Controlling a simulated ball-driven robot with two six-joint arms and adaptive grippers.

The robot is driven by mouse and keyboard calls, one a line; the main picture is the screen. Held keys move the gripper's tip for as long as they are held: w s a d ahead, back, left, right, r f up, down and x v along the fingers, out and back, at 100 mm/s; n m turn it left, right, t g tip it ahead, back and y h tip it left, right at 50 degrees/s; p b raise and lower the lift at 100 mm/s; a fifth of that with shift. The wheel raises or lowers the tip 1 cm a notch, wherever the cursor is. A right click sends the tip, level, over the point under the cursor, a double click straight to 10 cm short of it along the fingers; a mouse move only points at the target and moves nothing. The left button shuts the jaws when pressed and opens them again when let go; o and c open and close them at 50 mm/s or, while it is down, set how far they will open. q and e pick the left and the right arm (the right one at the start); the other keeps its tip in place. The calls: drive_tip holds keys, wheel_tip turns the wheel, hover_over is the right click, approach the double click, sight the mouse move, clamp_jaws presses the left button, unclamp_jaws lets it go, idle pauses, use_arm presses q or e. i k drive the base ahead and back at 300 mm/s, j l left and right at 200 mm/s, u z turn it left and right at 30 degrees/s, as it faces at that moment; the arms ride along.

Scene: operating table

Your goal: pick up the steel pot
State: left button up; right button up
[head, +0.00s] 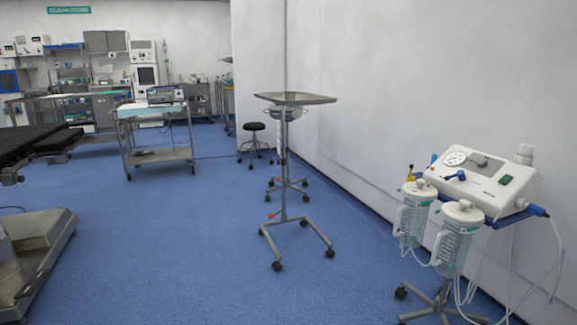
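I see no clear steel pot in the head view. A flat steel instrument tray (297,98) stands on a tall wheeled stand in the middle of the room, and its top looks bare. A round, basin-like metal shape (272,115) shows just behind and below the tray, partly hidden by it. I cannot tell whether it is the pot. Neither of my grippers is in view.
A suction machine (488,181) with two clear canisters stands at the right wall. An operating table (38,142) is at the left edge. A wheeled cart (160,156) and black stool (253,127) stand farther back. Blue floor (160,240) is open between them.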

sight(290, 95)
drive_tip(key=i+j, duration=0.15)
drive_tip(key=i, duration=0.55)
drive_tip(key=i+j, duration=0.15)
drive_tip(key=i, duration=0.55)
drive_tip(key=i+j, duration=0.15)
drive_tip(key=i, duration=0.55)
